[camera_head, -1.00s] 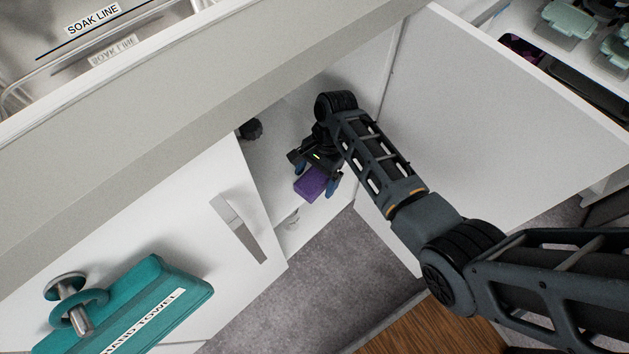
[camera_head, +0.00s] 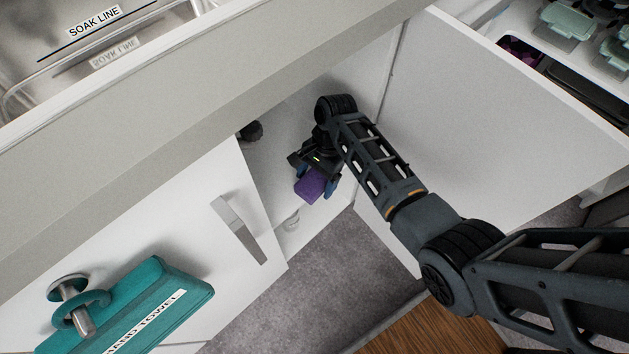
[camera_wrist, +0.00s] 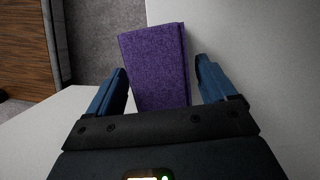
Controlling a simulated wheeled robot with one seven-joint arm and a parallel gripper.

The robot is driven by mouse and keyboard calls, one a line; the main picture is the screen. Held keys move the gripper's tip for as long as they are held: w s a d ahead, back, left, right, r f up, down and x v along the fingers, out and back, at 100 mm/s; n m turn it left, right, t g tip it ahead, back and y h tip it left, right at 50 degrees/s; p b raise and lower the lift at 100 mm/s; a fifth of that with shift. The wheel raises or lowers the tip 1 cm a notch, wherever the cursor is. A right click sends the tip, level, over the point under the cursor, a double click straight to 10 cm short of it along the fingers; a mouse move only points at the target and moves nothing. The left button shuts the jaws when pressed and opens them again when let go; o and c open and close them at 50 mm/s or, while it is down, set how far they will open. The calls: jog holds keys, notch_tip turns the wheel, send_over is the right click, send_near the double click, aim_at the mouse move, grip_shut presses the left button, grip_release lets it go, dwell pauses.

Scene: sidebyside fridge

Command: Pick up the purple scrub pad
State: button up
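The purple scrub pad (camera_head: 310,188) is a block inside the open cabinet under the counter, close to the front of its floor. My gripper (camera_head: 315,180) reaches into the cabinet from the right, at the pad. In the wrist view, the pad (camera_wrist: 156,65) lies between the two blue fingers of my gripper (camera_wrist: 161,68). A narrow gap shows between the pad and the right finger. The fingers are apart and look open. The pad's near end is hidden behind the gripper body.
The cabinet's right door (camera_head: 490,120) stands open beside my arm. A dark round object (camera_head: 250,131) is deeper inside. A small pale object (camera_head: 292,222) sits near the cabinet's front edge.

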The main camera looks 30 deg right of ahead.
jog(key=c, duration=0.8)
jog(key=shift+r, duration=0.1)
